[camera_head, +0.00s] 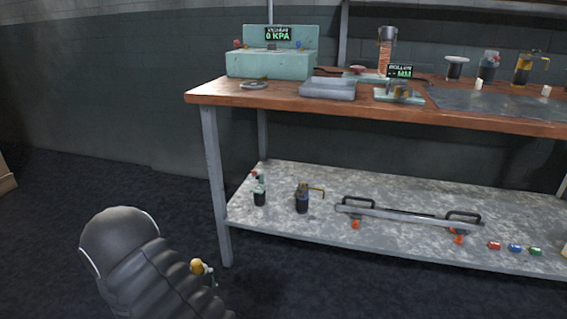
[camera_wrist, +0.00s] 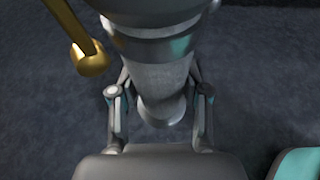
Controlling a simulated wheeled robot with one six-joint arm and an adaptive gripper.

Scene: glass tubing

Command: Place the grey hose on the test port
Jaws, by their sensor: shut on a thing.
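A small grey coil (camera_head: 253,84), which looks like the grey hose, lies on the wooden bench top near its left end. Behind it stands a teal test box (camera_head: 268,64) with a display reading 0 KPA. Small fittings show on the box; I cannot tell which is the test port. My gripper (camera_wrist: 160,112) shows in the wrist view, its fingers on both sides of a grey, shiny cylinder (camera_wrist: 160,75). A brass rod with a rounded end (camera_wrist: 90,60) shows beside that cylinder.
The bench top (camera_head: 210,96) also holds a grey block (camera_head: 328,88), a roller gauge (camera_head: 399,92), a dark mat and several tools at right. The lower shelf (camera_head: 300,240) holds bottles, a long handled bar and coloured pieces. Floor left of the bench is open.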

